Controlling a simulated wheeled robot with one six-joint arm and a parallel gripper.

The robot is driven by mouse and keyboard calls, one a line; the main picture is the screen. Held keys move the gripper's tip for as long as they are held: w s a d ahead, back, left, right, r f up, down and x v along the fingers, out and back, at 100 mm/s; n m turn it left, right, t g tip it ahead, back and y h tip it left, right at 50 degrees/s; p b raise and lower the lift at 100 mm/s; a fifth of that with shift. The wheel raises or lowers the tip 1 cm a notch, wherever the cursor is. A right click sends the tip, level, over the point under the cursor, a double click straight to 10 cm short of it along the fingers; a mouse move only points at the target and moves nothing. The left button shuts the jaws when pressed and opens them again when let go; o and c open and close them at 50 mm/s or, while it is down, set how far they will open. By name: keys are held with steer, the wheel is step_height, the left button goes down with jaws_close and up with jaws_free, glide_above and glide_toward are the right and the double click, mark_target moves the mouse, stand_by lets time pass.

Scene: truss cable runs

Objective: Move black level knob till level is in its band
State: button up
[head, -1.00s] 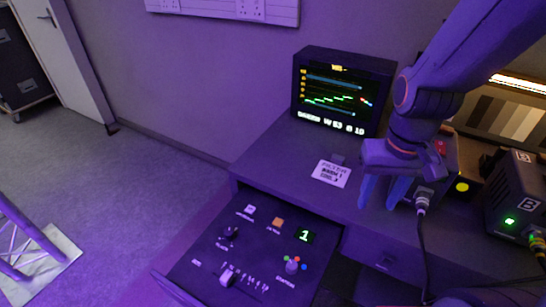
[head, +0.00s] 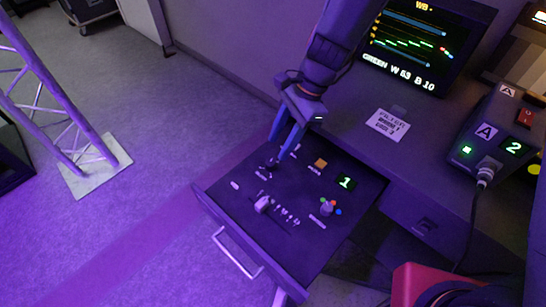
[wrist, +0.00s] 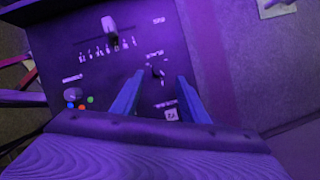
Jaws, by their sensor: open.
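The small black knob (head: 268,167) stands on the control panel in the pulled-out drawer (head: 250,228). It also shows in the wrist view (wrist: 157,73). My gripper (head: 281,152) is open and points down at it. In the wrist view the knob lies between my two blue fingertips (wrist: 160,75), with a gap on both sides. The monitor (head: 425,45) shows a stepped green trace between blue lines, and the text "GREEN W 53 B 10". The green panel display (head: 346,182) reads 1.
A pale lever (head: 264,204) with a scale, an orange button (head: 321,163) and a knob with coloured dots (head: 327,208) share the panel. A box marked A (head: 488,130) with a cable stands on the desk at right. A truss foot (head: 95,165) is on the floor at left.

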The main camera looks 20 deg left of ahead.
mark_target(270, 162)
steer(key=shift+x, duration=3.15)
jaws_close()
steer(key=n+p, duration=0.1)
steer(key=n, duration=0.1)
steer(key=n+g+h+p, duration=0.1)
steer(key=n, duration=0.1)
steer(key=shift+w+a+n+h, duration=0.1)
steer(key=shift+n+h, duration=0.2)
steer(key=shift+a+n+g+h+p, duration=0.1)
steer(key=shift+n+g+h+p, duration=0.45)
steer(key=shift+n, duration=1.45)
steer(key=shift+t+h, duration=0.25)
steer(key=shift+t, duration=0.1)
